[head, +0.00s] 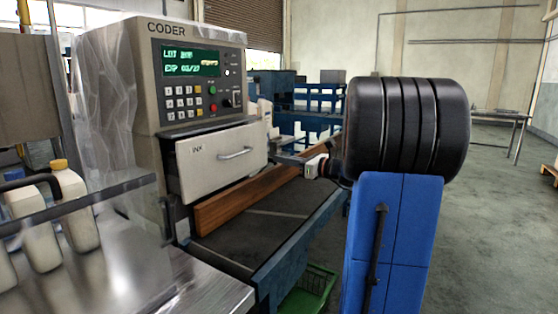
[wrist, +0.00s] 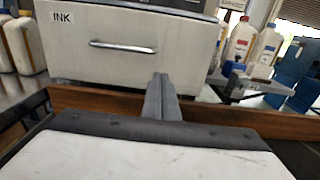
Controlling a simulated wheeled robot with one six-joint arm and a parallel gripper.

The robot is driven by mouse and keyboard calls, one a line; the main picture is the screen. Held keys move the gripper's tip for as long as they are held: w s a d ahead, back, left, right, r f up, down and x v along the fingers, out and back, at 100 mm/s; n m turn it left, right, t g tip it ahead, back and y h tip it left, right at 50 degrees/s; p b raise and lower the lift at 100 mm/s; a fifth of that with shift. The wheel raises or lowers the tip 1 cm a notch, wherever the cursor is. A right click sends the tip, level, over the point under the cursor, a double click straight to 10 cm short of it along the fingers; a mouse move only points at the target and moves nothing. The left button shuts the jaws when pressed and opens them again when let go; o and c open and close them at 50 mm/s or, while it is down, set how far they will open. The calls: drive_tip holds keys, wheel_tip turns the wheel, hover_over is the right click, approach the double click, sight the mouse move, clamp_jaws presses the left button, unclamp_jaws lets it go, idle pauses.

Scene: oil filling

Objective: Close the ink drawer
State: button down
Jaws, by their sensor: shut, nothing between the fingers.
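The ink drawer (head: 215,170) is a pale box front labelled INK, with a silver bar handle (head: 235,153), in the grey coder machine (head: 120,75). In the head view its front stands out from the body, with a dark gap above and at its left side, so it looks partly open. In the wrist view the drawer front (wrist: 75,65) fills the upper left, with its handle (wrist: 122,46) across it. My gripper (wrist: 160,82) is shut and empty, its tips close to the drawer's lower right part. I cannot tell whether they touch it.
A brown wooden rail (head: 245,200) runs below the drawer along the dark conveyor (head: 270,220). White bottles (head: 75,205) stand at the left on a metal bench. More bottles (wrist: 240,42) stand behind at the right in the wrist view. A green crate (head: 310,290) sits low.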

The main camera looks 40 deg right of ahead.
sight(248, 153)
drive_tip(key=x, duration=1.1)
drive_tip(key=shift+w, duration=0.2)
drive_tip(key=x, duration=0.9)
drive_tip(key=shift+w+a, duration=0.1)
drive_tip(key=shift+w+r, duration=0.15)
drive_tip(key=shift+r, duration=0.05)
